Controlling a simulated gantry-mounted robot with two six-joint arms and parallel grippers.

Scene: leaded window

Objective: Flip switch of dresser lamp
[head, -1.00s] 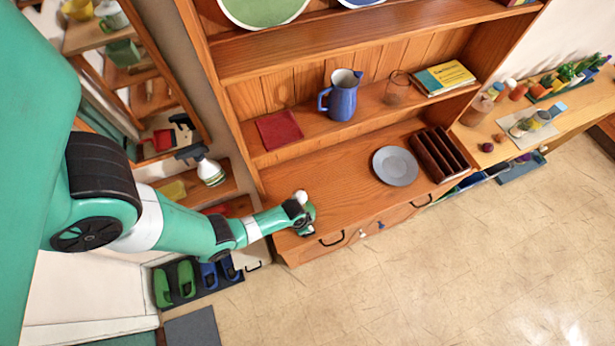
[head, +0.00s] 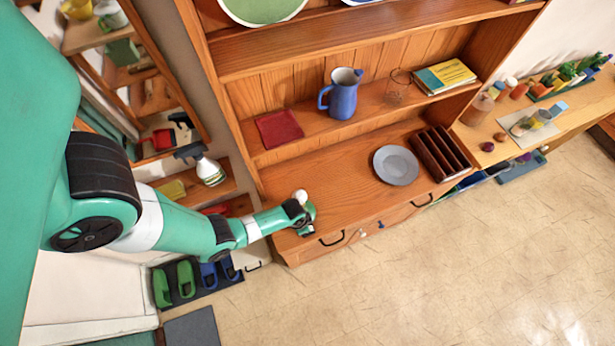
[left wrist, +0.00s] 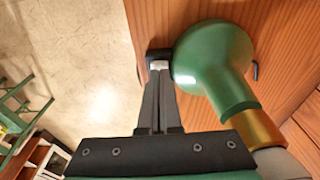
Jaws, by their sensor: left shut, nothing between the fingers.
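The dresser lamp shows in the left wrist view as a rounded green part (left wrist: 214,62) with a brass band and a grey piece below it. It is just right of my left gripper (left wrist: 160,68), over the wooden dresser top. The gripper's fingers are together and empty. Their tips are at a small black block with a pale piece (left wrist: 158,57), which looks like the switch; its position is hard to tell. In the head view my left gripper (head: 306,228) is at the dresser's front left corner, where the lamp is mostly hidden. My right gripper is not in view.
The dresser top (head: 330,190) holds a grey plate (head: 396,165) and a brown rack (head: 441,155). A blue jug (head: 343,97), a red cloth (head: 279,129) and books (head: 444,76) are on the shelf above. A spray bottle (head: 210,172) stands left. The floor in front is clear.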

